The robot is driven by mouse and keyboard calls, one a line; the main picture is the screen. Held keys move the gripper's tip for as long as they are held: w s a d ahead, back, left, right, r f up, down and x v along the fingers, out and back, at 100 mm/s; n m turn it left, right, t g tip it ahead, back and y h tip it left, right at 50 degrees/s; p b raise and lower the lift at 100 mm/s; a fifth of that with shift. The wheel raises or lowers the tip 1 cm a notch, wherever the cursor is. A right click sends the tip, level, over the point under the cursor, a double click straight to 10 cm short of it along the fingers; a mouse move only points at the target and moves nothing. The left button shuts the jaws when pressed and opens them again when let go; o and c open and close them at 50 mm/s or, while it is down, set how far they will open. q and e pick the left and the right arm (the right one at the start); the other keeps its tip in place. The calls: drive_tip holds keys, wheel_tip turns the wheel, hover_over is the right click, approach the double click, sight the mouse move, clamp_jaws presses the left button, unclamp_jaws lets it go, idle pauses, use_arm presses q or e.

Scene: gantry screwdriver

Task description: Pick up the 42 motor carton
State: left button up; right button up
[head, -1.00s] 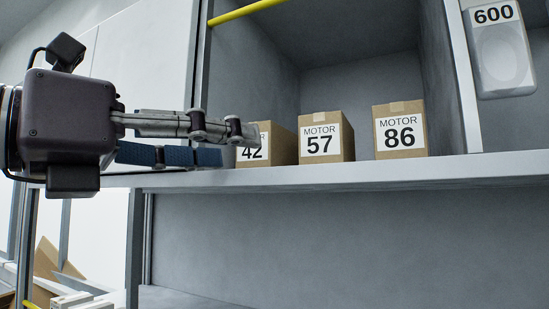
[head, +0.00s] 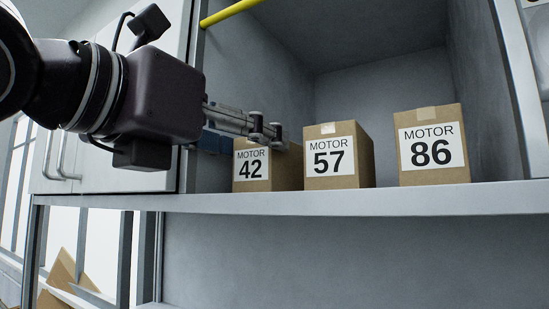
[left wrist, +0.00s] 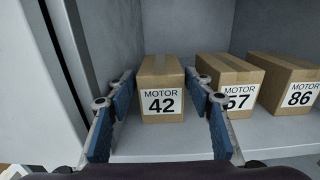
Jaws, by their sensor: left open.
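The 42 motor carton (head: 267,172) is a brown box with a white label, upright on the shelf at the left of a row of cartons. It also shows in the left wrist view (left wrist: 162,82), centred ahead between the fingers. My left gripper (head: 262,135) is open in front of the carton, and its fingers hide part of the carton's top in the head view. In the left wrist view the blue-padded fingers (left wrist: 160,120) stand on either side of the carton's line, with gaps between them and its sides. My right gripper is not in view.
The 57 carton (head: 338,160) stands close to the right of the 42 carton; the right finger overlaps it in the left wrist view. The 86 carton (head: 432,145) stands farther right. The shelf edge (head: 340,203) runs in front, and a side wall is at the left.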

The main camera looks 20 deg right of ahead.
use_arm(q)
drive_tip(key=x, duration=0.2)
drive_tip(key=shift+w+d, duration=0.2)
drive_tip(key=shift+d, duration=0.1)
drive_tip(key=shift+a, duration=0.1)
drive_tip(key=shift+c, duration=0.9)
drive_tip(key=c, duration=1)
drive_tip(key=shift+r, duration=0.1)
drive_tip(key=shift+c, duration=0.6)
